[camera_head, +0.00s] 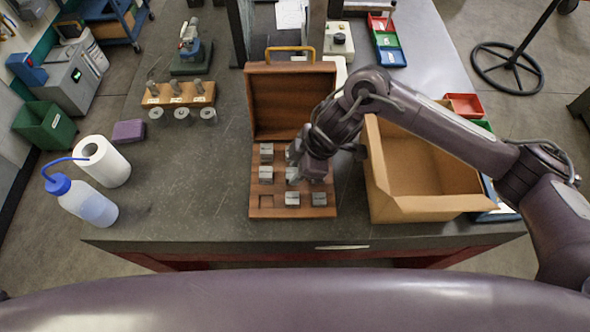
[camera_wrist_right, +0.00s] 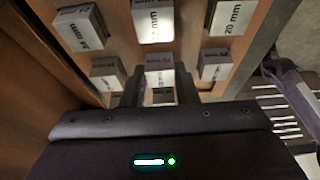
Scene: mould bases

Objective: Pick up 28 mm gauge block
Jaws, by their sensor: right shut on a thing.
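A wooden gauge block case (camera_head: 254,211) stands open on the bench, with silvery blocks in its lower half. My right gripper (camera_head: 293,179) reaches down over the middle of the case. In the right wrist view its two dark fingers (camera_wrist_right: 158,94) are shut on a gauge block (camera_wrist_right: 158,79). The label on this block is too small and blurred to read, and I cannot tell whether the block is clear of its slot. A block marked 20 mm (camera_wrist_right: 231,17) sits apart at the upper right of that view. My left gripper is not in view.
The raised lid (camera_head: 291,105) stands behind the blocks. An open cardboard box (camera_head: 420,205) is close on the right. A wooden rack (camera_head: 178,94), paper roll (camera_head: 103,161) and wash bottle (camera_head: 87,202) are on the left.

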